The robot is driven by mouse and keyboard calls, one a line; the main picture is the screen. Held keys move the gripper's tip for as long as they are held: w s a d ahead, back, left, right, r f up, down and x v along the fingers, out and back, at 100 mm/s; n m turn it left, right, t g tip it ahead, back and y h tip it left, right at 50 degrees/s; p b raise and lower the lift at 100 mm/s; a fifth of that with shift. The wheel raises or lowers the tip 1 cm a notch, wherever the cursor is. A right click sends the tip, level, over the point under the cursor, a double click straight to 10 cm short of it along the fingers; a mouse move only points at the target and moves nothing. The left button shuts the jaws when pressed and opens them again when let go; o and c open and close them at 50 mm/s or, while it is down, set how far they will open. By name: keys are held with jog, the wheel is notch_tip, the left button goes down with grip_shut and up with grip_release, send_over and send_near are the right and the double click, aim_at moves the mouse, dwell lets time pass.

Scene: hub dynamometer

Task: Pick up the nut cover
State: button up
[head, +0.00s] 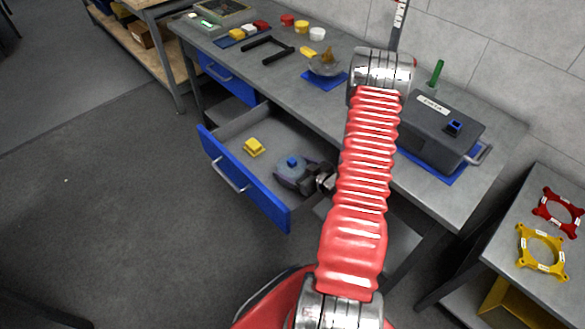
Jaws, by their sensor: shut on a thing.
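My gripper (297,177) is a dark grey shape at the end of my red arm, low inside the open blue-fronted drawer. It is shut on a small blue piece (292,161), which looks like the nut cover. The gripper and arm hide much of it, and I cannot tell whether it touches the drawer floor. A yellow block-like part (254,146) lies in the drawer to the left of my gripper, apart from it.
The open drawer (226,172) sticks out below the grey workbench (290,80). A grey box (438,125) with a handle stands on the bench at right. A side table (510,235) holds red and yellow ring brackets. The floor at left is clear.

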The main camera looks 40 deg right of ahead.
jog(key=shift+r, duration=0.1)
jog(key=shift+r, duration=4.95)
jog(key=w+a+r, duration=0.9)
jog(key=w+a, duration=0.3)
jog(key=a, duration=0.1)
jog(key=w+a+r, duration=0.1)
jog(key=a+r, duration=0.3)
jog(key=a, duration=0.5)
jog(key=w+a+r, duration=0.1)
jog(key=a+r, duration=0.2)
jog(key=a, duration=0.6)
jog(key=shift+w+r, duration=0.15)
jog(key=shift+r, duration=0.2)
